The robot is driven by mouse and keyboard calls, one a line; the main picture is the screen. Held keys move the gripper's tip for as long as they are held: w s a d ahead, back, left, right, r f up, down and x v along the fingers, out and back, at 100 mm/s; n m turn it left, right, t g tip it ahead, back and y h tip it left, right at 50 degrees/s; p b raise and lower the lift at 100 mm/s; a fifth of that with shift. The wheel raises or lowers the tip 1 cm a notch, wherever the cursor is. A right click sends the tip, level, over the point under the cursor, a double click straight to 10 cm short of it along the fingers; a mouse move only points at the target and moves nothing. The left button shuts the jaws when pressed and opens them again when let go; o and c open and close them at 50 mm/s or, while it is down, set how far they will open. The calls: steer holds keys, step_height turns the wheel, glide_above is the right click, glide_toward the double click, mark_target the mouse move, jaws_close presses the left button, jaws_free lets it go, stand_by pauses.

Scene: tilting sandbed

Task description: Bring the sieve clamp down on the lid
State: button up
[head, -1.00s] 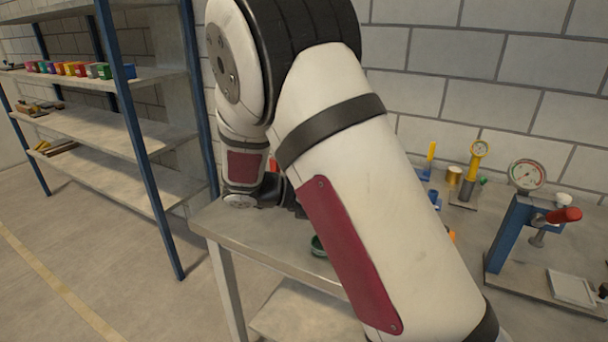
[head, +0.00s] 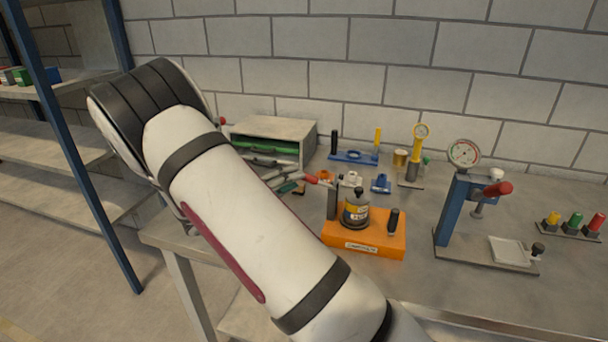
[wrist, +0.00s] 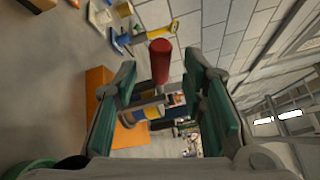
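The sieve clamp's red handle (head: 311,179) sticks out to the left above an orange base (head: 380,233). A dark, round-topped sieve stack (head: 356,209) with a yellow label stands on that base. I cannot clearly tell the lid from the stack. My gripper (head: 288,181) is just left of the handle, partly behind my arm. In the wrist view, my gripper (wrist: 166,82) is open, with green pads apart. The red handle (wrist: 160,60) shows between its fingers, with no clear contact. The orange base (wrist: 98,90) is partly hidden by the left finger.
A blue press with a gauge (head: 464,154) stands right of the orange base. A grey cabinet (head: 285,127) is behind on the left. A small blue fixture (head: 381,184) and a yellow gauge (head: 412,165) are behind.

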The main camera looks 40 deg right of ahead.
mark_target(316, 179)
steer(key=shift+d, duration=2.2)
jaws_close()
